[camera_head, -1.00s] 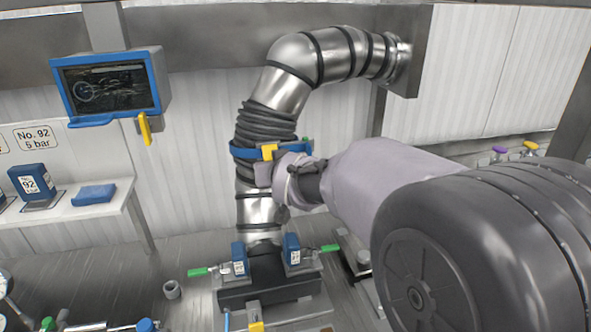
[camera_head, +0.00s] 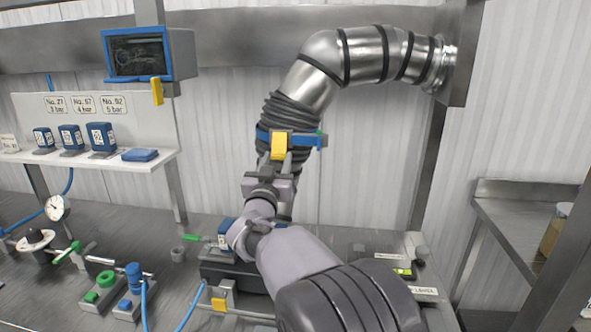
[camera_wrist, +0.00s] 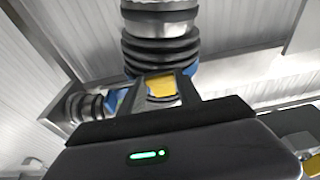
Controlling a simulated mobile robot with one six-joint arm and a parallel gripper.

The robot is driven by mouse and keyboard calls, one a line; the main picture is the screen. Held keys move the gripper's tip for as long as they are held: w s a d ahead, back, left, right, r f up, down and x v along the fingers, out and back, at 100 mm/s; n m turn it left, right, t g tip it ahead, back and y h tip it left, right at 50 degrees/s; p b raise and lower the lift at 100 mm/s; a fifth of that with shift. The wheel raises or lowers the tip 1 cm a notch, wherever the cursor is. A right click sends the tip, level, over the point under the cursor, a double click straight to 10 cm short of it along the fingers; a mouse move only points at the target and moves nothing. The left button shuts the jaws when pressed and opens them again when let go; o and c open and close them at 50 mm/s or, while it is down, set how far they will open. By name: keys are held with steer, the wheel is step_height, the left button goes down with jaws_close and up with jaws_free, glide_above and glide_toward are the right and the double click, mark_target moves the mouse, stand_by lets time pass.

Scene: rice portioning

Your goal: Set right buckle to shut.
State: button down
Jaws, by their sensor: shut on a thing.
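A blue clamp band (camera_head: 307,140) goes round the black ribbed sleeve of the steel pipe. A yellow buckle (camera_head: 279,144) is on its front and also shows in the wrist view (camera_wrist: 161,86). My gripper (camera_head: 276,161) is in front of the band, pointing up. Its fingers (camera_wrist: 160,96) are on both sides of the yellow buckle and shut on it. The fingers and wrist cover the band's lower part and the pipe below. I cannot tell whether the buckle is fully closed.
A black base (camera_head: 215,277) with a second yellow latch (camera_head: 219,303) stands below. A shelf (camera_head: 100,160) with blue blocks and a screen (camera_head: 140,54) are at left. Gauges and valves fill the front left bench. A steel table (camera_head: 520,225) is at right.

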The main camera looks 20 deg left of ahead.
steer(key=shift+r, duration=0.1)
stand_by(0.4)
steer(key=c, duration=0.8)
jaws_free()
steer(key=shift+c, duration=0.2)
steer(key=p+v, duration=0.1)
steer(key=v, duration=1.6)
steer(key=shift+f, duration=0.3)
steer(key=shift+s, duration=0.1)
